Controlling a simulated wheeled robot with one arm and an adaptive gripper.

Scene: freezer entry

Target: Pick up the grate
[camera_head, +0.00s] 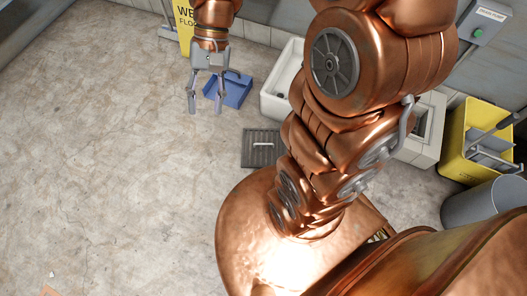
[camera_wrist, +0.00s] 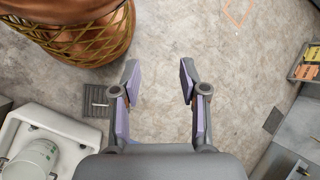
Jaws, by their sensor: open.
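The grate (camera_head: 259,155) is a dark, square, slatted plate with a pale handle bar across it. It lies on the floor near the middle of the head view, and my arm stands close to its right side. In the wrist view the grate (camera_wrist: 95,97) shows left of the jaws, its right side close to the left finger. My gripper (camera_head: 205,103) is open and empty, above the floor and up and left of the grate in the head view. In the wrist view the gripper (camera_wrist: 158,75) has only bare floor between its fingertips.
A blue dustpan-like tray (camera_head: 232,91) lies just beyond the gripper. A white basin (camera_head: 273,100) stands along the wall behind the grate. A yellow wet-floor sign (camera_head: 185,20) stands at the top; a yellow bucket (camera_head: 456,140) and grey bin (camera_head: 482,205) stand right. The left floor is clear.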

